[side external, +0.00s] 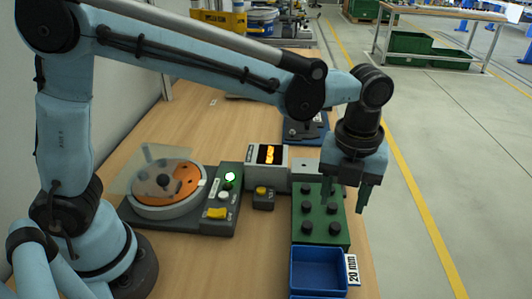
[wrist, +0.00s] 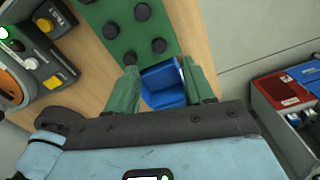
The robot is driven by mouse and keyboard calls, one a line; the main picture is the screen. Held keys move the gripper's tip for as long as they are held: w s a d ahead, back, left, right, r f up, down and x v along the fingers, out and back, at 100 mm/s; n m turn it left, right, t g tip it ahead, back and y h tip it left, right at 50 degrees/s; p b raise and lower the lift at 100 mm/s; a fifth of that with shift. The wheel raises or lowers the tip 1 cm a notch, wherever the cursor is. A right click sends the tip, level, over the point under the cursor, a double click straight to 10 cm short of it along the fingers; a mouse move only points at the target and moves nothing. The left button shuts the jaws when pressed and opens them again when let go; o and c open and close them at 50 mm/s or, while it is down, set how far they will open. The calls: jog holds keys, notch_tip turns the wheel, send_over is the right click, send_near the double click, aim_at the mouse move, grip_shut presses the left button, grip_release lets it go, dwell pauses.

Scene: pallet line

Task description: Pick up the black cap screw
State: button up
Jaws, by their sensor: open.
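Several black cap screws stand in a green block, one of them a black cap screw (side external: 307,227) near its front left; another black cap screw shows in the wrist view (wrist: 158,46). The green block (side external: 320,240) lies on the table's right part and fills the top of the wrist view (wrist: 122,32). My gripper (side external: 345,198) hangs over the block's right side, its fingers pointing down, apart and empty. In the wrist view my gripper (wrist: 160,68) has a blue bin between its green fingers. In the side view the gripper may hide part of the block.
A blue bin (side external: 319,285) labelled 20 mm stands in front of the block. Left are a rotary feeder (side external: 167,205) with an orange disc and a control box (side external: 222,212). A grey display unit (side external: 267,158) stands behind. Bare wood (side external: 220,262) lies at the front.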

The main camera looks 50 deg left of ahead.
aim_at(336, 225)
jog(key=shift+w+a+f, duration=0.1)
jog(key=shift+a+f, duration=0.05)
jog(key=shift+f, duration=3.4)
grip_shut()
